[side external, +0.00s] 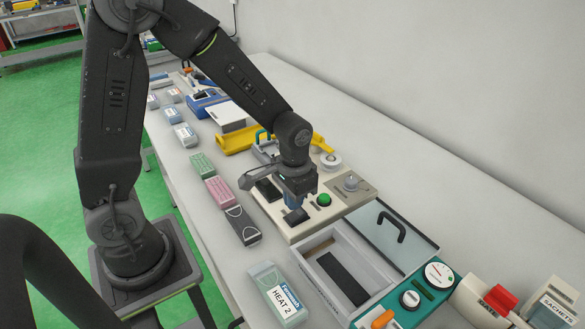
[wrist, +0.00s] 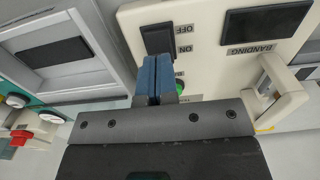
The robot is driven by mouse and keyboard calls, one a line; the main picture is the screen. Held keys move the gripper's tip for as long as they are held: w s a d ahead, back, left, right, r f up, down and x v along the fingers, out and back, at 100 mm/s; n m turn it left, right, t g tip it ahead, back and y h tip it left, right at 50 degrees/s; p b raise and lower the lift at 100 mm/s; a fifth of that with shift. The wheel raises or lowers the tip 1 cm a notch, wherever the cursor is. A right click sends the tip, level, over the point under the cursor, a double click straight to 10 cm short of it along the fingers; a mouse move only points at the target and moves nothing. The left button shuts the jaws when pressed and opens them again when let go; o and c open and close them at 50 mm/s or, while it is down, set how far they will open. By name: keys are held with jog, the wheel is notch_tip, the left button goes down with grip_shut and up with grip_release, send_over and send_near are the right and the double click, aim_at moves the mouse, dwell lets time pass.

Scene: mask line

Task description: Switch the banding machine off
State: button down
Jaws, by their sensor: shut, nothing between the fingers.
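The banding machine (side external: 345,205) is a cream box with a black rocker switch (side external: 296,216) and a green button (side external: 324,200) on top. In the wrist view the rocker switch (wrist: 157,38) stands beside upside-down OFF and ON labels, with OFF at the upper end; I cannot tell which end is pressed. My gripper (side external: 293,203) points down just above the switch. Its blue fingertips (wrist: 155,62) are together and empty, at the ON end in the wrist view, partly covering it. I cannot tell whether they touch it. The green button is mostly hidden behind the fingers there.
A grey open-topped bin (side external: 345,272) with a handled lid (side external: 395,235) adjoins the machine in front. A HEAT 2 box (side external: 277,293) and several coloured packs (side external: 220,191) line the table's left side. A yellow-handled device (side external: 237,138) stands behind.

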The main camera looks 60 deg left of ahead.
aim_at(292, 217)
notch_tip(292, 217, up, 11)
jog(key=s+r+t, duration=0.5)
jog(key=s+r, duration=0.2)
jog(key=s, duration=0.5)
jog(key=shift+s+d+r+t, duration=0.25)
jog(key=shift+t, duration=0.05)
